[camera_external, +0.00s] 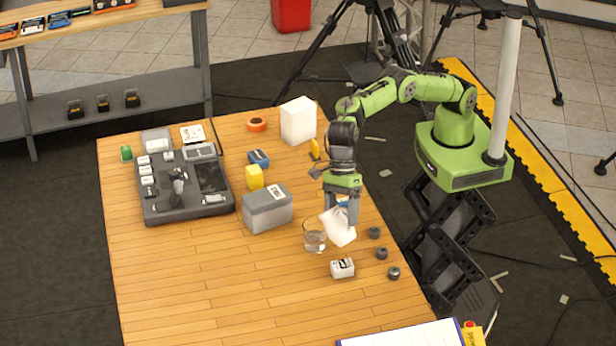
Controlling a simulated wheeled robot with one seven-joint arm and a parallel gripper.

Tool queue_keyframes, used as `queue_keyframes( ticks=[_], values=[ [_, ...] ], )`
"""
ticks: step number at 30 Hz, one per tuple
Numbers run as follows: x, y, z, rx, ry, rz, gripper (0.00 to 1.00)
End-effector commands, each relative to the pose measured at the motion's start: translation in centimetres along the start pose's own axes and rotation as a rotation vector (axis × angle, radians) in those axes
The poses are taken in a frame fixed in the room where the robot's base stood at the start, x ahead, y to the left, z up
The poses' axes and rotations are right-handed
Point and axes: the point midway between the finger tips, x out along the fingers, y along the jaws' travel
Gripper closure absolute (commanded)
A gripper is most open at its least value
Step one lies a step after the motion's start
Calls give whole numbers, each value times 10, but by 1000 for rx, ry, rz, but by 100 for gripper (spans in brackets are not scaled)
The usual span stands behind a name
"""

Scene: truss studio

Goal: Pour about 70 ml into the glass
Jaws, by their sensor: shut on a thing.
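My gripper (341,212) points down over the right part of the wooden table. It is shut on a white container (338,229), which is tilted with its lower part toward the lower right. A small blue patch shows between the fingers at its top. The clear glass (314,240) stands upright on the table just left of the white container. They overlap in this view, and I cannot tell whether they touch. The glass seems to have some clear content low down, but the level is too small to read. No stream of liquid is visible.
A grey box (267,208) stands left of the glass. A small white block (342,268) lies in front, and dark round pieces, one of them (381,253), lie to the right. A grey tool tray (163,208) is at left. The front left table (190,300) is clear.

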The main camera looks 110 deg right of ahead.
Motion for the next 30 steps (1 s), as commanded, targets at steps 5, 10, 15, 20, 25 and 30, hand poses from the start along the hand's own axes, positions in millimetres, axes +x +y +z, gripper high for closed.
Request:
queue_keyframes(
  ticks=[5,10,15,20,25,30],
  values=[
    [15,5,-5,-44,2,-114,84],
    [13,5,-4,-46,4,-131,84],
    [13,6,-4,-46,4,-128,84],
    [13,6,-4,-46,4,-128,84],
    [13,6,-4,-46,4,-127,84],
    [13,6,-4,-46,4,-127,84]
  ],
)
